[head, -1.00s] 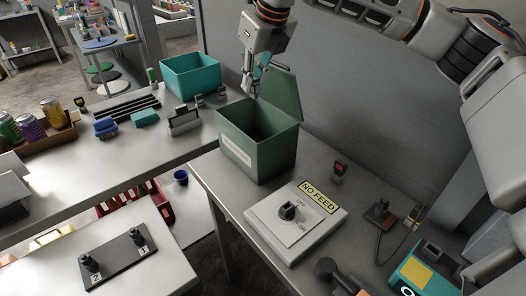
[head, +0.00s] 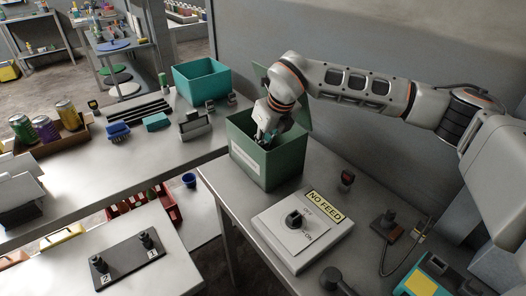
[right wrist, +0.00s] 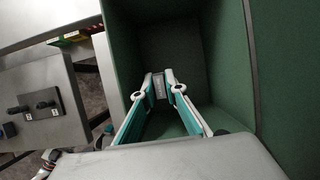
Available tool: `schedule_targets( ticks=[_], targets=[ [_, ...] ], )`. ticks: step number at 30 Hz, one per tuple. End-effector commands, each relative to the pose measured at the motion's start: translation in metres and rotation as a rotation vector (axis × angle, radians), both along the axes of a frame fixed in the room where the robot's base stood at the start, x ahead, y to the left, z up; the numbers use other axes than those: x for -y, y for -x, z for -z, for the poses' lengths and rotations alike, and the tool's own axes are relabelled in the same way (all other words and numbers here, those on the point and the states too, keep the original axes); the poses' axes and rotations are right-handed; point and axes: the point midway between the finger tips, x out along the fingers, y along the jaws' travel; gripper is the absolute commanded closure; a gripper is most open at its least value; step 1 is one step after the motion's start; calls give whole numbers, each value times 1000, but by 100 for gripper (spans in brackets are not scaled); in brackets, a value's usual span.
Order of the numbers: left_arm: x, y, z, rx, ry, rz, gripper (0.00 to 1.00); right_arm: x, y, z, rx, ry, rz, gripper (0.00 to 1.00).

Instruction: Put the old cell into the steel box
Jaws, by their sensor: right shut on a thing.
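The steel box (head: 280,164) is a green open-topped box with a pale label, its lid raised at the back. It stands on the grey bench in the head view, and its green inner wall (right wrist: 222,65) fills much of the right wrist view. My right gripper (head: 262,138) points down into the box mouth. In the right wrist view its two teal-sided fingers (right wrist: 159,92) are shut on a small grey block, the old cell (right wrist: 159,84), inside the box walls. The cell is hidden in the head view. My left gripper is not in view.
A white panel with a dial (head: 295,222) and a NO FEED sign (head: 324,206) lie in front of the box. A teal bin (head: 201,80) stands behind left on another bench. A black two-post plate (head: 127,258) sits at lower left.

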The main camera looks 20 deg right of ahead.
Motion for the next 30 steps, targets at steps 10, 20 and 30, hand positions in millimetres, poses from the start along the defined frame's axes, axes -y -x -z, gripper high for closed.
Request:
schedule_targets(
  ticks=[10,20,30],
  targets=[
    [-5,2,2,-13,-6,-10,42,0,0,37,0,-1,-1,100],
    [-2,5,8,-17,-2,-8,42,0,0,41,0,0,-1,100],
    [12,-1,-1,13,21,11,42,0,0,49,-1,1,-1,100]
  ],
)
